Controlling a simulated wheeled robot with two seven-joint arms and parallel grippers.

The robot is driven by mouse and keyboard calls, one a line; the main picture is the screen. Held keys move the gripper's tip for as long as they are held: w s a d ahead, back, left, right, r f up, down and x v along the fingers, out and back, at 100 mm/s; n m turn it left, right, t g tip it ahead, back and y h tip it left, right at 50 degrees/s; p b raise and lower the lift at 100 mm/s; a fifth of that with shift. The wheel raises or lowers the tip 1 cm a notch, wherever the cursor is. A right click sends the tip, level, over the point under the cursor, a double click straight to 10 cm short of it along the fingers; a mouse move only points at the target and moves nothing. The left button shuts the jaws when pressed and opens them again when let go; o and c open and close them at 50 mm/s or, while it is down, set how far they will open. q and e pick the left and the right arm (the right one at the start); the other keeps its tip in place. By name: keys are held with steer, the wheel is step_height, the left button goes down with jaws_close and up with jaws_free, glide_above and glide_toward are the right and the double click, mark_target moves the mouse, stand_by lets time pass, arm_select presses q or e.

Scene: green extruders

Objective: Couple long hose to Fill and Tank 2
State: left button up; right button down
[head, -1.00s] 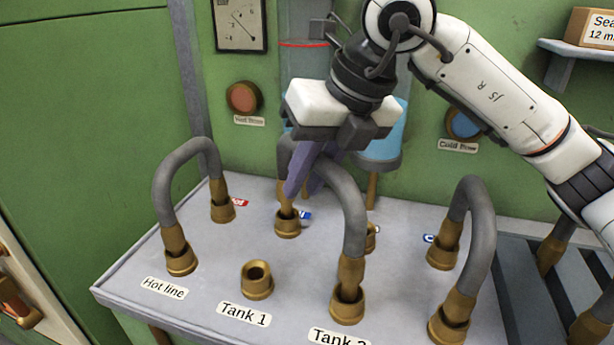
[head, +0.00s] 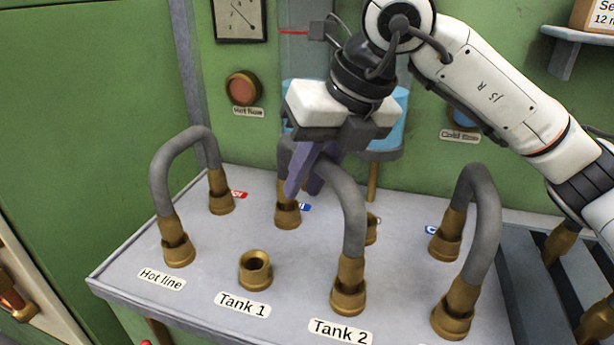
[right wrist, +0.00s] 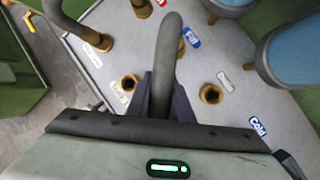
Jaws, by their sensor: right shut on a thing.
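The long grey hose (head: 345,195) arches from the blue-labelled Fill socket (head: 287,217) to the Tank 2 socket (head: 348,300) at the front. Its brass ends appear to sit down in both sockets; I cannot tell whether they are fully seated. My right gripper (head: 308,180) is shut on the hose near its rear bend, its purple fingers either side. In the right wrist view the hose (right wrist: 168,45) rises between the fingers (right wrist: 163,95). There the blue Fill label (right wrist: 193,38) shows beside the hose. The hose's lower ends are hidden in that view. My left gripper is not in view.
A hose (head: 190,140) bridges the Hot line and red-labelled sockets at left. Another hose (head: 487,200) stands at right. The Tank 1 socket (head: 255,270) is empty. A blue vessel (head: 388,130) stands behind my gripper. A slatted rack lies at the right edge.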

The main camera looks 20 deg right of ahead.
steer(key=c, duration=1.5)
jaws_free()
steer(key=v, duration=0.8)
steer(key=shift+s+d+r, duration=0.1)
steer(key=shift+s+r, duration=0.05)
steer(key=shift+r, duration=0.2)
steer(key=shift+v, duration=0.8)
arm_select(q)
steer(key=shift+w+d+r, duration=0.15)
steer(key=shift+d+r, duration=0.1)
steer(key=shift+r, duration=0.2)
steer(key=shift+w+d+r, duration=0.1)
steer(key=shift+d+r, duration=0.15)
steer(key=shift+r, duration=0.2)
